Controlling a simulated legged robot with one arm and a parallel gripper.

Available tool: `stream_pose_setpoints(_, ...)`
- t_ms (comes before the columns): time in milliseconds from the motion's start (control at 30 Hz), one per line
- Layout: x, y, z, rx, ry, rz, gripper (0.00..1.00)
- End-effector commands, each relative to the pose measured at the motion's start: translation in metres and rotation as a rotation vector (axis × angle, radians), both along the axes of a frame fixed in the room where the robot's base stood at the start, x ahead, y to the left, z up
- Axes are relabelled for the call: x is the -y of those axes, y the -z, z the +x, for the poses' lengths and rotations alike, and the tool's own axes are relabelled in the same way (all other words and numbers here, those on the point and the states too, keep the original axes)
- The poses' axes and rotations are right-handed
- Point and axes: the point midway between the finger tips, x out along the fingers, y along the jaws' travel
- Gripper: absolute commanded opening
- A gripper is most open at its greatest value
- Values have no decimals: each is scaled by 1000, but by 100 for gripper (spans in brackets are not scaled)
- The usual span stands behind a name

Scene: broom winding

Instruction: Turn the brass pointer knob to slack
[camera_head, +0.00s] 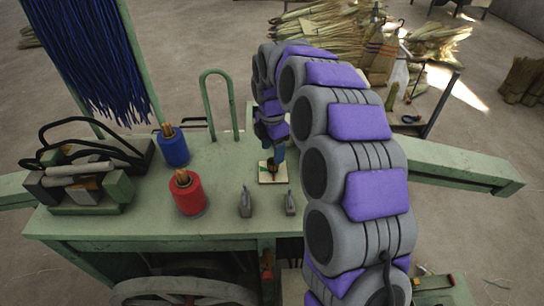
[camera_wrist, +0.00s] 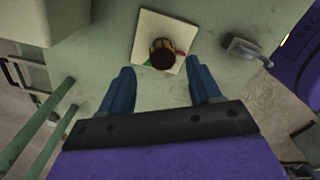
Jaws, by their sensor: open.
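The brass pointer knob (camera_wrist: 162,54) has a dark top and stands on a square cream plate (camera_wrist: 143,27) on the green bench. A green mark and a red mark show beside the knob on the plate. In the head view the knob (camera_head: 272,167) is small and partly covered by my gripper (camera_head: 276,152), and which way it points is too small to tell. In the wrist view my gripper (camera_wrist: 160,88) is open, with its two blue fingers apart. The knob lies beyond the fingertips, roughly centred on the gap, and nothing is held.
On the green bench (camera_head: 228,160) stand a blue spool (camera_head: 173,147), a red spool (camera_head: 187,192) and two grey levers (camera_head: 245,202) (camera_head: 290,203). A green hoop (camera_head: 217,100) rises behind. Blue bristles (camera_head: 85,55) hang at left. Bundled straw (camera_head: 325,38) lies beyond.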

Motion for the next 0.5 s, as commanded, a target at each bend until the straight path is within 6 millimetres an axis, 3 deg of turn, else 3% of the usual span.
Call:
stream_pose_setpoints(200, -2, -47, 2, 3, 0, 1, 63)
stream_pose_setpoints(500, -2, -98, 4, 3, 0, -1, 63)
